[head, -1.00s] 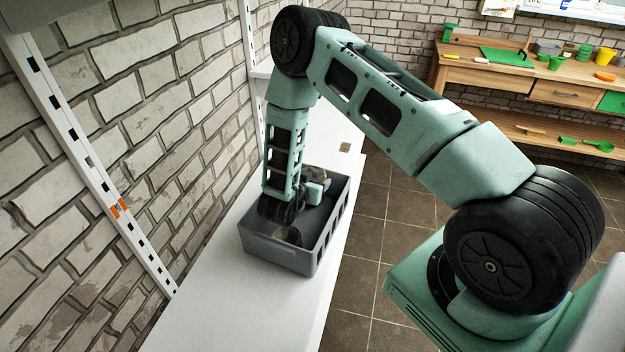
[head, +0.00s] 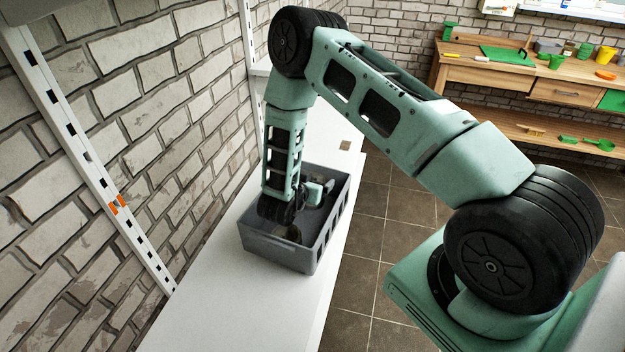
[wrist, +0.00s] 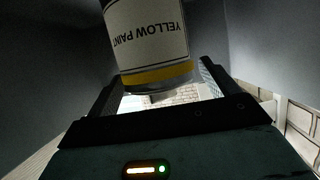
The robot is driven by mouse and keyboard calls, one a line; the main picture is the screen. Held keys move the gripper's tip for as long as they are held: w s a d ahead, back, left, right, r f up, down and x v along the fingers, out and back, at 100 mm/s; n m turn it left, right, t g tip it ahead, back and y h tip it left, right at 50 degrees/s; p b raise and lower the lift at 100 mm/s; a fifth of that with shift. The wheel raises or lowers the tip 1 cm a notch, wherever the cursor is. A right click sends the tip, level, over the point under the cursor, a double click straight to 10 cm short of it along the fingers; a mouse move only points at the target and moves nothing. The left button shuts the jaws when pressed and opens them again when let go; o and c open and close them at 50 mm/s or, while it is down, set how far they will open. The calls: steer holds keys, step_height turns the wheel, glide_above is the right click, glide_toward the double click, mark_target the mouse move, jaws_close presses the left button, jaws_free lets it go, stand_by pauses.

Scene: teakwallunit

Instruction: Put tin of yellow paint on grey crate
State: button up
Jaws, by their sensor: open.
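The tin of yellow paint (wrist: 150,45) fills the upper middle of the wrist view, its white label upside down with a yellow band near the lower end. My gripper (wrist: 160,80) is open, with one finger on each side of the tin's lower end in that picture; I cannot tell whether they touch it. In the head view the grey crate (head: 277,254) stands on the white shelf, and my gripper reaches down inside it. A dull round shape (head: 292,234) shows in the crate beside my gripper; I cannot tell whether it is the tin.
The crate's walls stand close around my gripper. The white shelf (head: 235,300) is bare in front of the crate. A brick wall (head: 110,150) runs along the left. A wooden workbench (head: 500,75) with green and yellow items stands at the far right, across the tiled floor.

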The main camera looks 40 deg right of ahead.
steer(key=b+v, duration=0.1)
steer(key=v, duration=0.6)
steer(key=shift+a+r+b, duration=0.2)
steer(key=shift+r+b, duration=0.1)
steer(key=shift+r, duration=0.2)
steer(key=shift+s, duration=0.1)
